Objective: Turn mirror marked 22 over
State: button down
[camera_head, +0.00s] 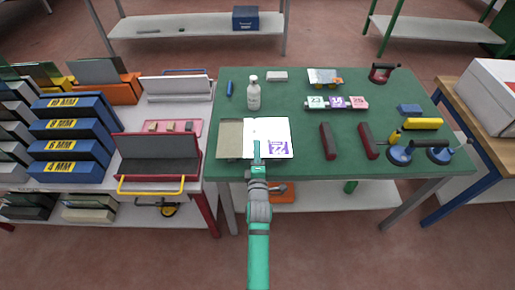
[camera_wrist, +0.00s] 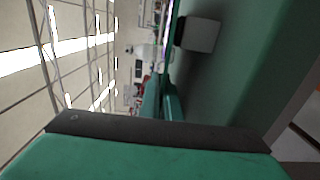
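The mirror marked 22 (camera_head: 268,128) is a bright white panel lying near the front edge of the green table in the head view. Its purple mark (camera_head: 277,147) shows at its lower right. My gripper (camera_head: 256,151) reaches over the front edge of the table to the mirror's lower left part and covers some of it. Whether it touches the mirror is unclear. In the wrist view, green finger parts (camera_wrist: 163,98) show close together beyond a dark bar, and any grip between them is hidden.
A beige-grey panel (camera_head: 229,140) lies left of the mirror. A bottle (camera_head: 253,95) stands behind it. Numbered blocks (camera_head: 337,103), dark red bars (camera_head: 327,141) and blue suction cups (camera_head: 400,155) are to the right. A rack (camera_head: 158,155) stands at the left.

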jog(key=shift+w+f, duration=0.1)
jog(key=shift+f, duration=0.05)
jog(key=c, duration=1.9)
grip_release()
jog(key=shift+a+f, duration=0.1)
jog(key=shift+f, duration=0.05)
jog(key=shift+s+d, duration=0.2)
jog(key=shift+s, duration=0.15)
jog(key=s, duration=1)
jog(key=shift+a, duration=0.2)
jog(key=shift+a, duration=0.1)
jog(key=shift+s, duration=0.1)
